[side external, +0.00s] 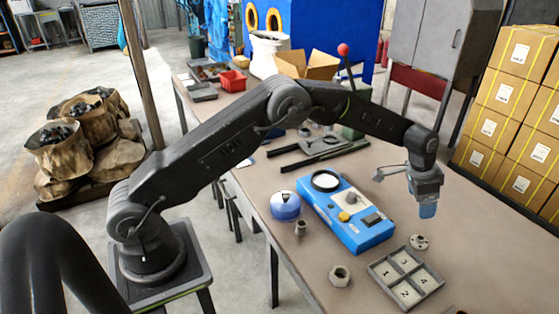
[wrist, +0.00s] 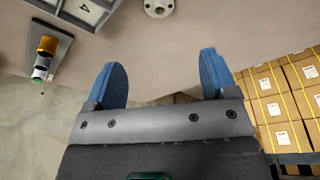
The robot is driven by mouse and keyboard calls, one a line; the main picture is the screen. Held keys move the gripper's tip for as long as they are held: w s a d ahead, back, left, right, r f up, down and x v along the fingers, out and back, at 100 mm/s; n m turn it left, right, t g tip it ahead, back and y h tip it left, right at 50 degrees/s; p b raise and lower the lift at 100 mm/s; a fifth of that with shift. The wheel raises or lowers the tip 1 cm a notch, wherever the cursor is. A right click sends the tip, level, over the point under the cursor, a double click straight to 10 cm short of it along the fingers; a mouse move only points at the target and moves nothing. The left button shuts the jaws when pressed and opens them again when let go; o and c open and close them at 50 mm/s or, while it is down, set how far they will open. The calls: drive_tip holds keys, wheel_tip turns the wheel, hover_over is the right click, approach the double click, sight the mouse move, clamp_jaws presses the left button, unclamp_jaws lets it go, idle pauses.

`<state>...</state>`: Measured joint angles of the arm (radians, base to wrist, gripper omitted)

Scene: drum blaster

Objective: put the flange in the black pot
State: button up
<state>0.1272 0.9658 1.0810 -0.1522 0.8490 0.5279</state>
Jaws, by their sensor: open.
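The flange (side external: 419,242) is a small grey disc with a raised hub and bolt holes, lying flat on the table. It also shows at the top edge of the wrist view (wrist: 158,8), partly cut off. My gripper (side external: 427,208) hangs above the table, pointing down, over the area just behind the flange in the side view. In the wrist view its blue fingers (wrist: 164,78) are apart with nothing between them. A round black-rimmed dish with a pale inside (side external: 326,181) sits on the blue box; I cannot tell for sure that it is the black pot.
The blue box (side external: 347,214) stands left of the flange. A numbered grey tray (side external: 388,281) lies in front of it. A hex nut (side external: 340,275), a small fitting (side external: 300,228) and a blue round object (side external: 285,205) lie nearby. Stacked cartons (side external: 515,110) stand beyond the table's right side.

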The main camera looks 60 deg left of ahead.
drive_tip(key=s+a+r+n, duration=0.25)
drive_tip(key=s+r, duration=0.35)
drive_tip(key=r, duration=0.6)
drive_tip(key=s+a+r, duration=0.1)
drive_tip(key=s+r, duration=0.2)
drive_tip(key=s, duration=0.4)
drive_tip(key=s+a+r+n+t, duration=0.1)
drive_tip(key=s+a+r, duration=0.1)
drive_tip(key=s+r, duration=0.2)
drive_tip(key=s+a+r+n+t+y, duration=0.1)
drive_tip(key=s+r, duration=0.3)
drive_tip(key=s, duration=0.6)
drive_tip(key=shift+s+a, duration=0.35)
drive_tip(key=shift+a, duration=0.35)
drive_tip(key=shift+n+t+y, duration=0.3)
drive_tip(key=shift+n+t, duration=0.1)
drive_tip(key=shift+n, duration=0.55)
drive_tip(key=s+f, duration=0.1)
drive_tip(key=s, duration=0.3)
drive_tip(key=s+a+f, duration=0.1)
drive_tip(key=s, duration=0.3)
drive_tip(key=s+f, duration=0.1)
drive_tip(key=s, duration=0.3)
drive_tip(key=shift+s+a+f, duration=0.1)
drive_tip(key=shift+a, duration=0.3)
drive_tip(key=shift+s+f, duration=0.2)
drive_tip(key=shift+s, duration=0.15)
